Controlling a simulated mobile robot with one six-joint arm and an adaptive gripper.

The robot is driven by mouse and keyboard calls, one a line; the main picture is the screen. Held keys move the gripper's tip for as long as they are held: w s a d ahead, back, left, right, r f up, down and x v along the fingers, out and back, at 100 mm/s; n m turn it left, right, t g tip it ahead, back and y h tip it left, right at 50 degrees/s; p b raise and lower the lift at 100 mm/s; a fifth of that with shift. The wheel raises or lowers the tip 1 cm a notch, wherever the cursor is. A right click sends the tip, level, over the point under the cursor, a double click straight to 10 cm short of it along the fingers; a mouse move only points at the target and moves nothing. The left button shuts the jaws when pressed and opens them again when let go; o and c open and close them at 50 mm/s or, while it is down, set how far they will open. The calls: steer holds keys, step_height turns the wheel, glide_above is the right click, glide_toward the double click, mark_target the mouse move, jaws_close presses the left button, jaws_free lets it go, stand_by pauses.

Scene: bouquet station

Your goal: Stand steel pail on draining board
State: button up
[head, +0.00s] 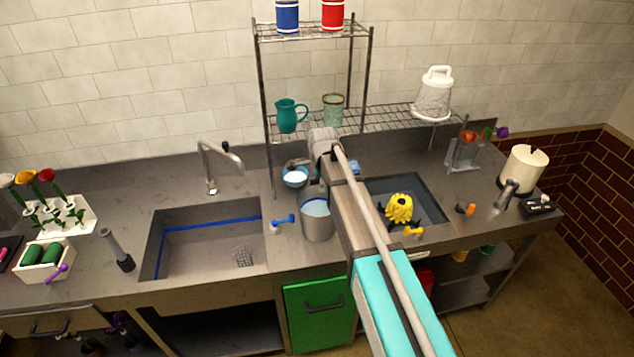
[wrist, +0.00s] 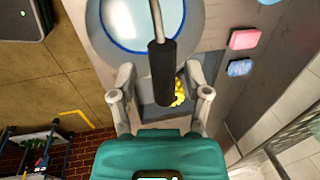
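The steel pail (head: 318,228) stands upright on the counter strip between the two sinks, partly covered by my arm in the head view. Its round blue-edged rim shows at the top of the wrist view (wrist: 196,20). Its handle has a black grip (wrist: 163,75), which lies between the fingers of my gripper (wrist: 160,80). The fingers are spread, with a visible gap on each side of the grip. I cannot make out a separate draining board surface.
The left sink (head: 205,225) holds a small grid-like piece. A yellow object (head: 398,207) sits in the right sink. A blue-handled tap part (head: 283,220) is close left of the pail. A wire rack (head: 385,121) stands behind. Pink (wrist: 243,40) and blue sponges (wrist: 240,67) lie near the pail.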

steer(key=shift+r, duration=0.2)
step_height(320, 180, up, 12)
steer(key=s+p, duration=0.2)
steer(key=p, duration=1)
steer(key=shift+d+f, duration=0.2)
steer(key=shift+d, duration=0.15)
steer(key=shift+s, duration=0.1)
stand_by(0.5)
steer(key=shift+d, duration=0.1)
steer(key=s+d+n+g, duration=0.2)
steer(key=s+d+n, duration=1.2)
steer(key=s+d, duration=0.8)
steer(key=shift+s+f+n+h, duration=0.2)
steer(key=shift+s+n+h, duration=0.15)
steer(key=shift+s, duration=0.45)
